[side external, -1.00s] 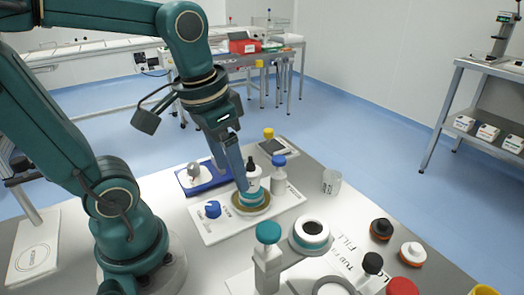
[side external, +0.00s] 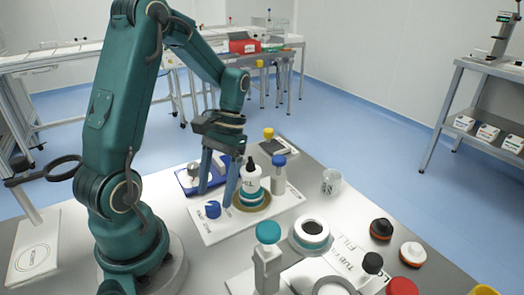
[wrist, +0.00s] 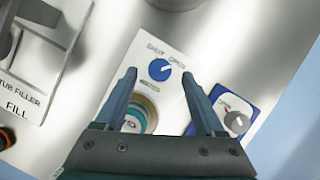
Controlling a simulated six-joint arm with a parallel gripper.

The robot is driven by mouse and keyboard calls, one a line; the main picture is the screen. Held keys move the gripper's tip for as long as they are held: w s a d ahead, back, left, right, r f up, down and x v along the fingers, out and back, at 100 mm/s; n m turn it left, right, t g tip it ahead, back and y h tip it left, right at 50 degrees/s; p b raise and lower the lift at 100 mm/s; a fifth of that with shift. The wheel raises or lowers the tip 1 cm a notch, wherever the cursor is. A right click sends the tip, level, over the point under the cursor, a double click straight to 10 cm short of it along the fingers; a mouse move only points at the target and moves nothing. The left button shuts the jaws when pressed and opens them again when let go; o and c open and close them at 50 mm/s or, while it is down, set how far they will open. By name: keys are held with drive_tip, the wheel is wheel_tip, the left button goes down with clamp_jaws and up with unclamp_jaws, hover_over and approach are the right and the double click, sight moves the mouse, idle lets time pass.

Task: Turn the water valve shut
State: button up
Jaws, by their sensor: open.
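A white panel (side external: 200,229) carries a round blue knob (side external: 213,209). The wrist view shows the knob (wrist: 160,70) with the words SHUT and OPEN printed beside it; its pointer appears turned toward OPEN. My gripper (side external: 216,194) points down over this panel, its two fingers apart and empty. In the wrist view the knob appears between the fingertips (wrist: 158,75); I cannot tell whether they touch it. A blue plate (side external: 184,180) with a grey knob (side external: 193,170) stands behind; the wrist view shows this grey knob (wrist: 236,122) and the word OPEN.
A white bottle (side external: 249,185) with a black tip stands in a teal and tan ring, close to the right finger. A blue-capped bottle (side external: 279,176) and a clear beaker (side external: 331,182) are further right. A teal-capped bottle (side external: 267,262) stands in front.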

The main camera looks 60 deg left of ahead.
sight(213, 209)
drive_tip(key=shift+x, duration=1.3)
clamp_jaws()
